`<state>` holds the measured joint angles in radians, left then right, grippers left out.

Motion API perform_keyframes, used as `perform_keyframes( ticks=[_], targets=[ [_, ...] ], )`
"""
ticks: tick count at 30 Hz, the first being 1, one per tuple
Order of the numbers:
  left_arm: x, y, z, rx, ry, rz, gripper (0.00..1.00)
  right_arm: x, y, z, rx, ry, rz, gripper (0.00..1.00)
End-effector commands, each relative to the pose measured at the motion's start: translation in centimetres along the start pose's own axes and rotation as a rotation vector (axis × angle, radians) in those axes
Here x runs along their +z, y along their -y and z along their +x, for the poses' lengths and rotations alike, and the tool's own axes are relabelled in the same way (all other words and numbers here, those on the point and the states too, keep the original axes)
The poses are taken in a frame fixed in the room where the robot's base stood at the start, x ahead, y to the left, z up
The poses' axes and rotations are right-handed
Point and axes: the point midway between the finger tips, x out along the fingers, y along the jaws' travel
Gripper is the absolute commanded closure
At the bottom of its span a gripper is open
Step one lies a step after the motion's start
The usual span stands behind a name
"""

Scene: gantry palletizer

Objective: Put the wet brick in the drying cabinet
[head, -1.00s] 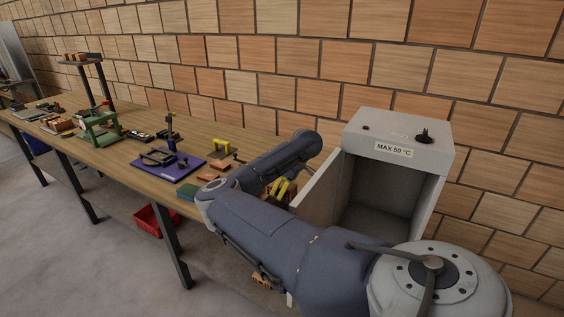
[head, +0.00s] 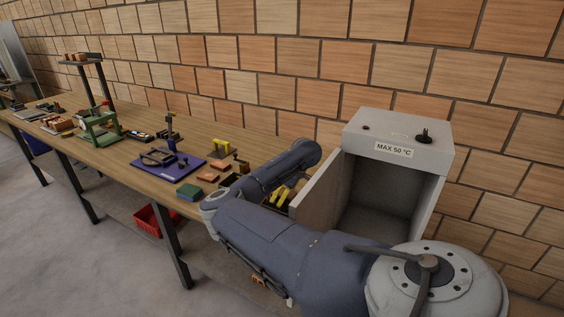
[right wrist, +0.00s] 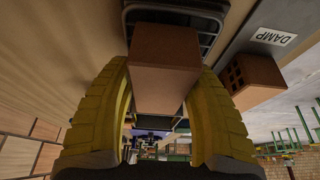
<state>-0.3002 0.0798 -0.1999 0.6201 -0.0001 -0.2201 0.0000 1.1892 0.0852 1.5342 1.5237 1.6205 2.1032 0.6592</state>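The drying cabinet (head: 437,158), a grey box labelled MAX 50 °C, stands open at the right of the head view. Its door (head: 318,193) swings out to the left and the visible inside is empty. My right gripper (head: 282,193) is left of the door, partly hidden by my arm. In the right wrist view, a plain reddish-brown brick (right wrist: 165,82) lies between the yellow fingers of my right gripper (right wrist: 164,72); they appear to press on both its sides. A perforated brick (right wrist: 250,78) lies beside a DAMP label (right wrist: 274,37). My left gripper is not in view.
The long wooden bench (head: 135,178) carries a purple board (head: 178,169), a green press (head: 100,130) and several small blocks left of my gripper. A dark wire-framed tray (right wrist: 213,28) is behind the brick. A red bin (head: 150,218) sits under the bench.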

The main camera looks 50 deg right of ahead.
Motion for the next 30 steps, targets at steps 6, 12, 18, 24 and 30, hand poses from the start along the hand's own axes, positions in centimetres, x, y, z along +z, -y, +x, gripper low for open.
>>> perform_keyframes(
  ticks=[6,12,18,24,30],
  targets=[
    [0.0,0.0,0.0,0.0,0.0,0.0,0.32,0.0,0.0,0.0,0.0,0.0,0.0,0.32],
    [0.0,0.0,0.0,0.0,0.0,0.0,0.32,-0.1,0.0,-0.2,0.0,-0.001,0.0,0.32],
    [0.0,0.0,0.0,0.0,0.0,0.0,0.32,-0.3,-0.1,-2.3,0.002,-0.002,0.001,0.32],
    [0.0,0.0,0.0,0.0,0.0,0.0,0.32,-0.3,-0.4,-5.9,0.003,-0.004,0.002,0.32],
    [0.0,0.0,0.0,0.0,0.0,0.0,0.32,-0.3,-0.4,-9.2,0.002,-0.004,0.002,0.32]
  ],
)
